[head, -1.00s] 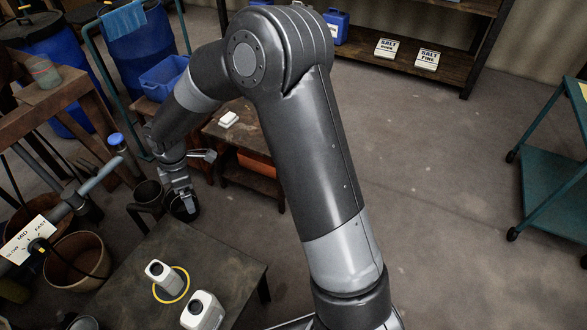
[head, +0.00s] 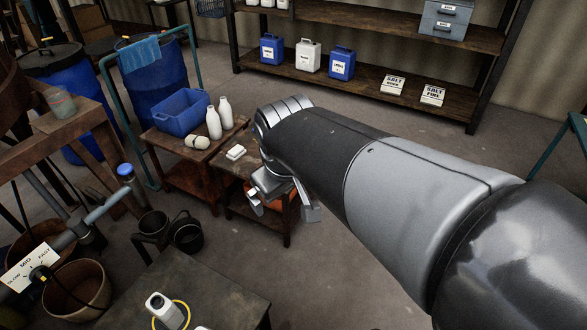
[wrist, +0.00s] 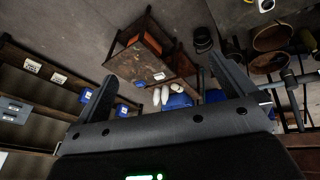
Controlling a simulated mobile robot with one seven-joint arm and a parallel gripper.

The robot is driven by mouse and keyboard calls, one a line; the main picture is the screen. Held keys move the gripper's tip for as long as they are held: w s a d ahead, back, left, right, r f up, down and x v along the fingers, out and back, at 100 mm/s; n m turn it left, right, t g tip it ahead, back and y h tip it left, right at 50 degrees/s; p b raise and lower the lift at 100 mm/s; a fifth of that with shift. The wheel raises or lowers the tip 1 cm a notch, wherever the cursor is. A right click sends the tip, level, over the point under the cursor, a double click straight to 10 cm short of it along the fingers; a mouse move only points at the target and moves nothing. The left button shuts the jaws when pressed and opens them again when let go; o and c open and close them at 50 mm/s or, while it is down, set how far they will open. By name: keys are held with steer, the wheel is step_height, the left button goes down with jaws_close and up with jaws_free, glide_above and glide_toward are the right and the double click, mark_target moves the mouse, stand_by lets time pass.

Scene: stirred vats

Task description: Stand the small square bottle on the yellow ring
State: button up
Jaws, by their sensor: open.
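A small white square bottle (head: 164,307) with a black cap stands upright on the dark table at the bottom of the head view. The yellow ring (head: 187,315) lies flat around its base, partly hidden behind it and cut by the frame edge. My gripper (head: 284,206) is open and empty, up and to the right of the bottle and well apart from it. In the wrist view its two fingers (wrist: 163,68) are spread with nothing between them. The bottle's cap and a bit of yellow (wrist: 265,5) show at the top right there.
A second white bottle (head: 203,328) is nearly out of frame on the same table (head: 225,290). Black buckets (head: 186,232) stand behind it. A low wooden table holds a blue bin (head: 181,112) and white bottles (head: 214,122). Shelves line the back; open floor lies right.

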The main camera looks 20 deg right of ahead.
steer(key=s+d+r+m+t, duration=0.1)
steer(key=s+d+m, duration=0.2)
steer(key=s, duration=0.4)
steer(key=shift+s+d+r+m+y, duration=0.15)
steer(key=shift+s+m+y, duration=0.15)
steer(key=shift+m, duration=0.5)
